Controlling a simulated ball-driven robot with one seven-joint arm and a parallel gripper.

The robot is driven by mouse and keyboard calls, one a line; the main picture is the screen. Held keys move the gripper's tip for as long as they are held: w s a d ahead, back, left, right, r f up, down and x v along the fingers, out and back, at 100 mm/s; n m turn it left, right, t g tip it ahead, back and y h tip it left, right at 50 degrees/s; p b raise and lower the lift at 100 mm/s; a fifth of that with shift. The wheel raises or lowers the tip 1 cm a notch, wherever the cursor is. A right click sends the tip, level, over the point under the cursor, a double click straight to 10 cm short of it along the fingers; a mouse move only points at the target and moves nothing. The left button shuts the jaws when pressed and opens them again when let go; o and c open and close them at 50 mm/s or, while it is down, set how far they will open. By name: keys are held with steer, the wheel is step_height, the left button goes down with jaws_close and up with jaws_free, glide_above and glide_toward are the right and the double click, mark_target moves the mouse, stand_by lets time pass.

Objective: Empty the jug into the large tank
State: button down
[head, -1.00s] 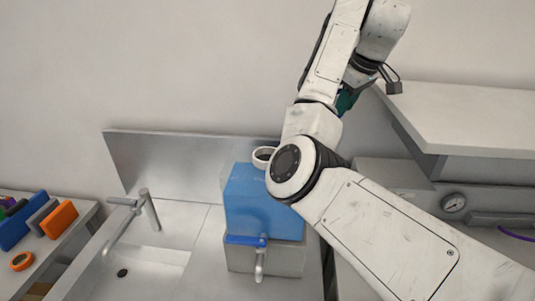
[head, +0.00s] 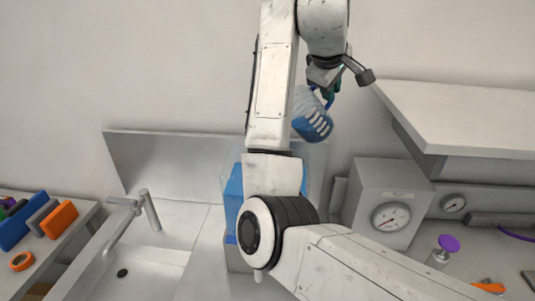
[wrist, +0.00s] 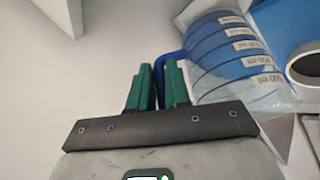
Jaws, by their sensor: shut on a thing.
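The jug (head: 311,122) is clear with pale graduation bands and blue liquid inside. In the head view it hangs in the air above the tank, tilted. My gripper (wrist: 160,75) has green fingers shut on the jug's blue handle. The jug (wrist: 228,60) is at the upper right of the wrist view, with labelled bands. The large tank (head: 231,205) is a blue-filled box by the sink, mostly hidden behind my arm. I cannot tell whether any liquid is flowing.
A sink with a tap (head: 148,208) lies left of the tank. A grey gauge box (head: 385,195) stands right of it, under a shelf (head: 470,115) that juts out near my gripper. A purple-topped item (head: 448,243) stands at the lower right.

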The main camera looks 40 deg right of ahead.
mark_target(310, 91)
steer(key=shift+w+a+r+h, duration=0.1)
steer(key=shift+a+r+h, duration=0.4)
steer(key=shift+a+r, duration=0.1)
steer(key=shift+w+a+r+n+h, duration=0.1)
steer(key=shift+a+n+h, duration=0.3)
steer(key=shift+h, duration=0.3)
steer(key=shift+a+f+h, duration=0.3)
steer(key=shift+a, duration=0.05)
steer(key=shift+w+a+f+h, duration=0.1)
steer(key=shift+a+f+h, duration=0.3)
steer(key=shift+a+h, duration=0.1)
stand_by(0.4)
steer(key=shift+w+a+f+n+h, duration=0.15)
steer(key=shift+a+n+h, duration=0.25)
steer(key=shift+a+h, duration=0.4)
stand_by(1.1)
steer(key=shift+w+a+r+h, duration=0.1)
steer(key=shift+a+r+h, duration=0.25)
steer(key=shift+a, duration=0.25)
steer(key=shift+w+a+r+h, duration=0.1)
steer(key=shift+a+r+h, duration=0.1)
steer(key=shift+a+h, duration=0.35)
steer(key=shift+a, duration=0.3)
steer(key=shift+r+n, duration=0.1)
steer(key=shift+n, duration=0.2)
steer(key=shift+w+a+r+h, duration=0.15)
steer(key=shift+a+r+h, duration=0.05)
steer(key=shift+a+h, duration=0.3)
